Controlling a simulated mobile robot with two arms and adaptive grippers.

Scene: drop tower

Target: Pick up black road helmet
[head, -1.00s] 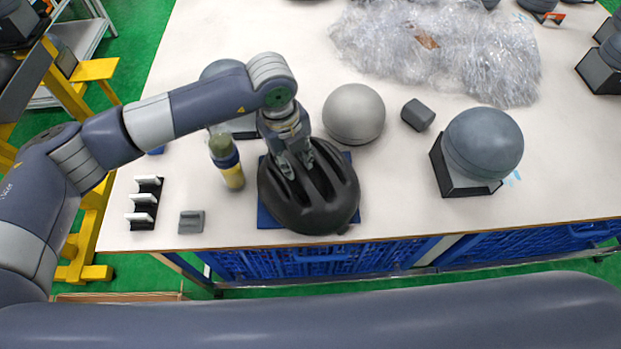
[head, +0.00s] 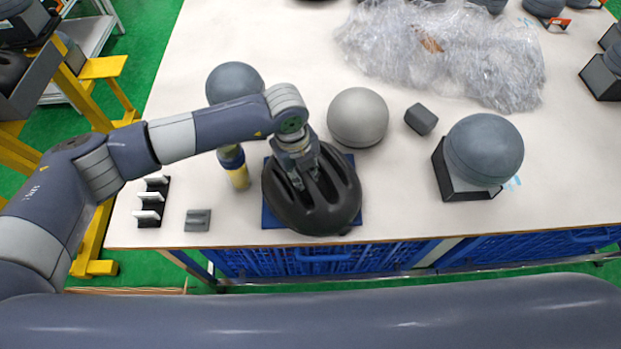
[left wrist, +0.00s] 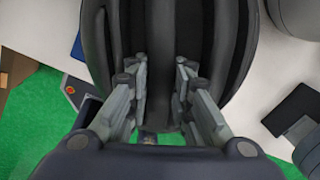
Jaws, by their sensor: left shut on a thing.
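The black road helmet (head: 318,210) rests over a blue mat (head: 271,219) near the table's front edge, its long vent slots facing up. My left gripper (head: 301,183) reaches down onto the top of the helmet and is shut on it, fingers at the ribs between the vents. In the left wrist view the gripper (left wrist: 160,78) has a finger on each side of a central rib of the helmet (left wrist: 212,25). The fingertips are partly hidden in the dark slots. I cannot see any lift off the mat. My right gripper is not in view.
A yellow and blue bottle (head: 235,168) stands just left of the helmet, partly behind my arm. A light grey dome (head: 357,116) is close behind. A black rack (head: 151,202) and grey block (head: 198,220) lie left. A grey ball on a black stand (head: 482,150) is right.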

